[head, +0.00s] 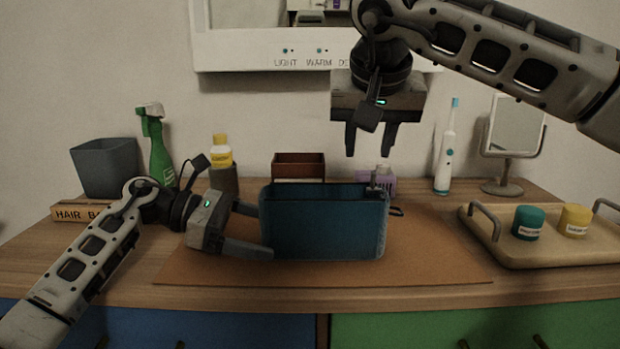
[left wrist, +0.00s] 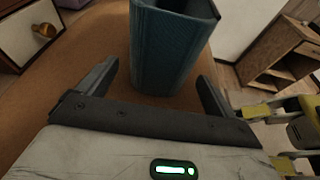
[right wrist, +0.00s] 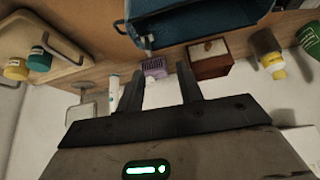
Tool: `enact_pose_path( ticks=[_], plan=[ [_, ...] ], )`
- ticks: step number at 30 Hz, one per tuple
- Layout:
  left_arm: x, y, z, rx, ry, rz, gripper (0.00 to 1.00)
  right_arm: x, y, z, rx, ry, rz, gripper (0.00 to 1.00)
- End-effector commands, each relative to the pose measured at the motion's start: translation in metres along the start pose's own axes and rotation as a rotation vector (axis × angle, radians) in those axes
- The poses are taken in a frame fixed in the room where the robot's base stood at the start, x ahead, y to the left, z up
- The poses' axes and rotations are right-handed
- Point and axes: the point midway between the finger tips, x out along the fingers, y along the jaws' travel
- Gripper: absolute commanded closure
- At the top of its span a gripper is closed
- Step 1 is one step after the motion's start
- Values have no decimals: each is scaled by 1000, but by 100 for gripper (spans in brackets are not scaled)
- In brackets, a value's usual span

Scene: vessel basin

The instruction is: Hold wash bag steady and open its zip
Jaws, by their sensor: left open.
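The blue wash bag (head: 325,228) stands upright on the brown mat. Its top looks open, with a dark inside showing. A small grey zip pull (head: 376,181) stands at its right end; it also shows in the right wrist view (right wrist: 149,42). My left gripper (head: 252,230) is open at the bag's left end. In the left wrist view the bag (left wrist: 168,55) lies between the spread fingers, with a gap seen on each side. My right gripper (head: 371,150) points down, open and empty, above and behind the bag's right end, apart from the zip pull.
A tray (head: 548,255) with two jars stands at the right. Behind the bag are a red-brown box (head: 299,167), a purple basket (head: 386,185), a toothbrush (head: 447,150) and a mirror (head: 514,127). A green spray bottle (head: 157,150) and grey bin (head: 106,168) stand at the left.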

Motion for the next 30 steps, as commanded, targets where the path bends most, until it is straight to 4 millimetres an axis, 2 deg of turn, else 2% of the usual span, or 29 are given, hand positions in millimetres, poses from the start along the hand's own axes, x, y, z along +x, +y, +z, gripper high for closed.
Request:
enact_pose_path(
  ticks=[9, 15, 21, 30],
  plan=[
    [-65, 1, 0, 0, 0, 5, 8, 0, 0, 0, 0, 0, 0, 64],
    [-99, 1, 0, -1, 0, 4, 8, 0, 0, 0, 0, 0, 0, 64],
    [-113, 0, 1, 1, -1, 1, 8, 0, 0, 0, 0, 0, 0, 64],
    [-114, 0, 0, 1, -1, 1, 8, 0, 0, 0, 0, 0, 0, 64]
  ],
)
